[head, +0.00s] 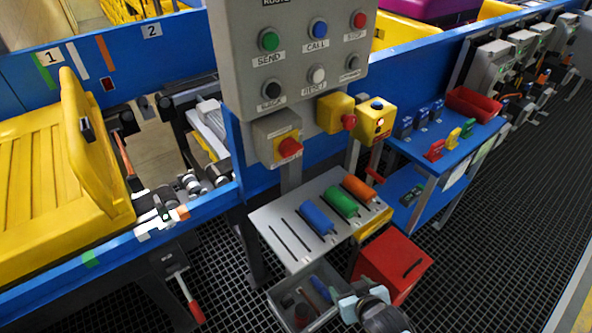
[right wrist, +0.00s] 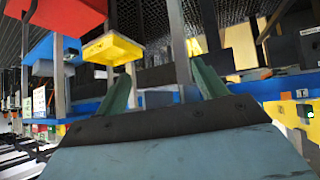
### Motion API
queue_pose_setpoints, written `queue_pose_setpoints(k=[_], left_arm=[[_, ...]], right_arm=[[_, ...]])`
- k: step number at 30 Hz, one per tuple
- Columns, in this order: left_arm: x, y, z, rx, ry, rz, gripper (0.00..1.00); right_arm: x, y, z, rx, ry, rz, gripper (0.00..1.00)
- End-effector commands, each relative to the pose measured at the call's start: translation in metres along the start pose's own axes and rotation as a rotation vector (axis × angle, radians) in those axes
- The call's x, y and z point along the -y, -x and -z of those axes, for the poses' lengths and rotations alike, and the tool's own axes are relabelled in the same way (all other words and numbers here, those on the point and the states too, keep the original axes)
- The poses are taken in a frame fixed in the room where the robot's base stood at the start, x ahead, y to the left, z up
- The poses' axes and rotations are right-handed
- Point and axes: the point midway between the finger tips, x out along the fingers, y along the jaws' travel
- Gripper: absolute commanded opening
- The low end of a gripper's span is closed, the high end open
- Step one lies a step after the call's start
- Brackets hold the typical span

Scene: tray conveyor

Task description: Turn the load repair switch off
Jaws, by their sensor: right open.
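A grey control panel (head: 290,75) stands upright at the top centre of the head view. It carries green, blue and red buttons above black, white and dark controls; some labels are too small to read. Below it are a grey-and-yellow box with a red knob (head: 289,147) and a yellow box with a red knob (head: 348,122). I cannot tell which control is the load repair switch. My right gripper (head: 352,303) is low at the bottom centre, well below the panel. Its two green fingers (right wrist: 163,82) are apart and empty in the right wrist view. My left gripper is not seen.
A sloping rack (head: 273,212) with blue, green and orange cylinders stands below the panel. A red box (head: 393,268) and a grey bin (head: 290,292) are close to my right gripper. A yellow tray (head: 40,190) lies on the conveyor at left. Grated floor is clear at right.

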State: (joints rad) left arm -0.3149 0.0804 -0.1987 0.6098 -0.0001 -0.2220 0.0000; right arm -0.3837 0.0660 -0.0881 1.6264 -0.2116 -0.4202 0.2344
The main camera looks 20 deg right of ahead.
Motion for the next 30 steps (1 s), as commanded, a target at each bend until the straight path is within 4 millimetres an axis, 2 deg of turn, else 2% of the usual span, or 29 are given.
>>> queue_pose_setpoints(k=[1,3,7,13,16,21,25,30], left_arm=[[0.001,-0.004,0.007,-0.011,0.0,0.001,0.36],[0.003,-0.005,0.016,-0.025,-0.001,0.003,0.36],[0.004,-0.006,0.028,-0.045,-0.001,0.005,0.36],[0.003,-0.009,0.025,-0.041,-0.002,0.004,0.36],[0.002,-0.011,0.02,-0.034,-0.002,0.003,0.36],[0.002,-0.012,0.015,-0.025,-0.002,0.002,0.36],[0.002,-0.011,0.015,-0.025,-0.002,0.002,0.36],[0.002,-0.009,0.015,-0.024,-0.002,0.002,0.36]], right_arm=[[-0.004,0.004,0.033,-0.091,-0.016,-0.011,0.71],[-0.01,0.01,0.076,-0.246,-0.039,-0.015,0.71],[-0.011,0.02,0.127,-0.467,-0.059,0.014,0.71],[0.0,0.052,0.196,-0.82,-0.055,0.135,0.71],[0.01,0.071,0.219,-0.964,-0.036,0.219,0.71],[0.022,0.094,0.237,-1.098,-0.007,0.326,0.71],[0.027,0.099,0.244,-1.131,0.002,0.356,0.71],[0.034,0.091,0.265,-1.135,0.003,0.358,0.71]])
